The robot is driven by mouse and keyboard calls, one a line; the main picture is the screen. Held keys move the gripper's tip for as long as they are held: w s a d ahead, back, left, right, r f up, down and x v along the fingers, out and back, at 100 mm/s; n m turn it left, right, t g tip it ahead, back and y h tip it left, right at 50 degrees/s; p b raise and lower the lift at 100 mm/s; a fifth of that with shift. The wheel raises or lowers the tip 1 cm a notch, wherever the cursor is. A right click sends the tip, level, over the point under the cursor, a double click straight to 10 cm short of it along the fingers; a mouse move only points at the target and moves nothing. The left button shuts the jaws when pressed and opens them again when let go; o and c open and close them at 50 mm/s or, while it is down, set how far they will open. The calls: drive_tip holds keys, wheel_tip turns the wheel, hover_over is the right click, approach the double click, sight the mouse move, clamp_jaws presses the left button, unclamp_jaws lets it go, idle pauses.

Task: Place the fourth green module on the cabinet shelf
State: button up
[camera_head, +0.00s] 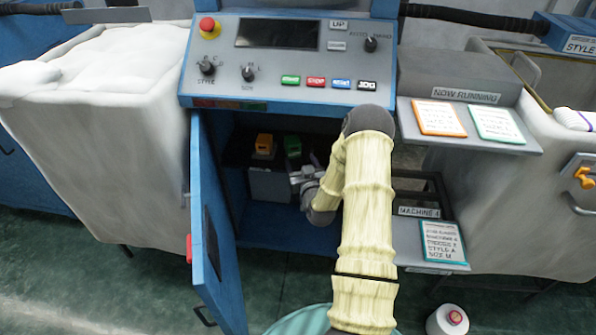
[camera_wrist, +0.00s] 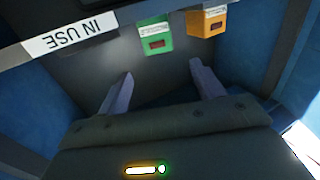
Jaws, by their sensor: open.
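A green module (camera_head: 292,146) stands on the dark shelf (camera_head: 236,160) inside the open blue cabinet, right of an orange module (camera_head: 264,144). In the wrist view the green module (camera_wrist: 153,36) and orange module (camera_wrist: 207,21) appear beyond my fingers, near the shelf edge with an upside-down IN USE label (camera_wrist: 72,33). My gripper (camera_wrist: 160,85) is open, with nothing between its fingers and a gap to the green module. In the head view my gripper (camera_head: 303,177) is inside the cabinet, just in front of the shelf. My arm hides the cabinet's right side. I see one green module only.
The cabinet door (camera_head: 215,235) hangs open on the left. The control panel (camera_head: 285,60) is above the opening. Order cards (camera_head: 440,118) lie on the right ledge, and a yarn cone (camera_head: 447,320) stands on the floor. A white-filled bin (camera_head: 110,140) stands left.

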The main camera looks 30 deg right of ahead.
drive_tip(key=s+a+r+n+g+y, duration=0.1)
drive_tip(key=s+a+r+g+y, duration=0.15)
drive_tip(key=a, duration=0.35)
drive_tip(key=s+a+r+n+g+y, duration=0.1)
drive_tip(key=s+a+r+n+g, duration=0.15)
drive_tip(key=a+g, duration=0.2)
drive_tip(key=s+a+r+g, duration=0.2)
drive_tip(key=s+a, duration=0.1)
drive_tip(key=s, duration=0.4)
drive_tip(key=s+a+r+m+g, duration=0.1)
drive_tip(key=s+a+r+g, duration=0.1)
drive_tip(key=s, duration=0.6)
drive_tip(key=s+a+r+g, duration=0.2)
drive_tip(key=s+a+g, duration=0.2)
drive_tip(key=s, duration=0.3)
drive_tip(key=shift+s+r, duration=0.3)
drive_tip(key=shift+r, duration=0.05)
drive_tip(key=shift+d, duration=0.1)
